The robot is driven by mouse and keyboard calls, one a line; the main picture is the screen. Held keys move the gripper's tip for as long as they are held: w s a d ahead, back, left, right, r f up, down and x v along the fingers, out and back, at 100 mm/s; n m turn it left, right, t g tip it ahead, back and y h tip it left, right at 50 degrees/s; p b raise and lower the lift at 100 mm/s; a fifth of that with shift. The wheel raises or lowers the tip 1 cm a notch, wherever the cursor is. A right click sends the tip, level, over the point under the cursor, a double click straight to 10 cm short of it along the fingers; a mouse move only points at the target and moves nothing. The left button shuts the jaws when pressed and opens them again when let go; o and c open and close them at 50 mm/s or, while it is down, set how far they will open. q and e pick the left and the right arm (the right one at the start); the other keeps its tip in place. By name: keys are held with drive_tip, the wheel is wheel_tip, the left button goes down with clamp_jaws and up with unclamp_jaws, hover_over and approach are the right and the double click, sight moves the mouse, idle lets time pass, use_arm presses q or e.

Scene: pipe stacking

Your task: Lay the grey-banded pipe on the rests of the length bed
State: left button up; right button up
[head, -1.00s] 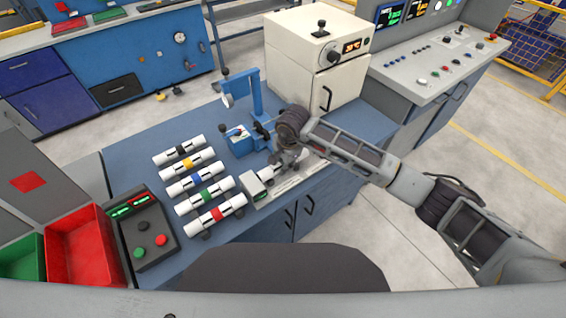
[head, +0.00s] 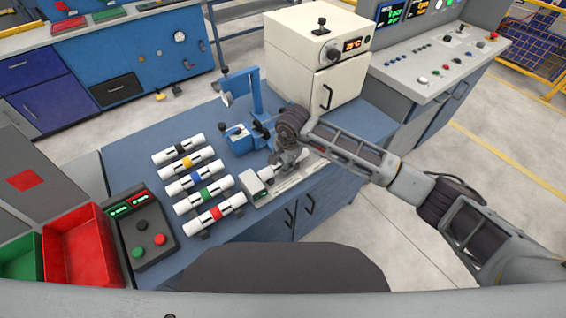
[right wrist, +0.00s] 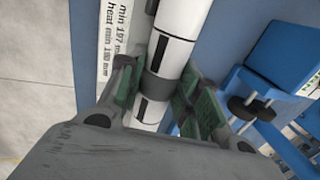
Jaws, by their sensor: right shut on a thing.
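The grey-banded pipe (right wrist: 182,32) is white with a dark grey band and black marks. My right gripper (right wrist: 160,88) is shut on it at the band, one finger on each side. In the head view my right gripper (head: 287,160) is low over the length bed (head: 284,186), a pale strip with printed text and a small display box at its left end. The gripper and wrist hide most of the pipe there. I cannot tell whether the pipe touches the rests. The bed's printed edge (right wrist: 117,35) lies beside the pipe in the wrist view. My left gripper is not in view.
Several white pipes with coloured bands (head: 187,180) lie in a rack left of the bed. A blue clamp device (head: 242,138) stands behind the bed, and a cream oven (head: 310,60) at the back. A button box (head: 145,232) and red bin (head: 82,250) are at left.

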drive_tip(key=shift+f, duration=0.15)
drive_tip(key=o, duration=1.1)
drive_tip(key=shift+r, duration=0.65)
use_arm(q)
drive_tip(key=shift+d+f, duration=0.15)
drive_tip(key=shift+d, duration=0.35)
use_arm(e)
drive_tip(key=r, duration=0.3)
drive_tip(key=s+d+r, duration=0.1)
drive_tip(key=r, duration=0.3)
drive_tip(key=s+r, duration=0.1)
drive_tip(key=r, duration=0.2)
drive_tip(key=shift+d+r, duration=0.2)
drive_tip(key=shift+r, duration=0.05)
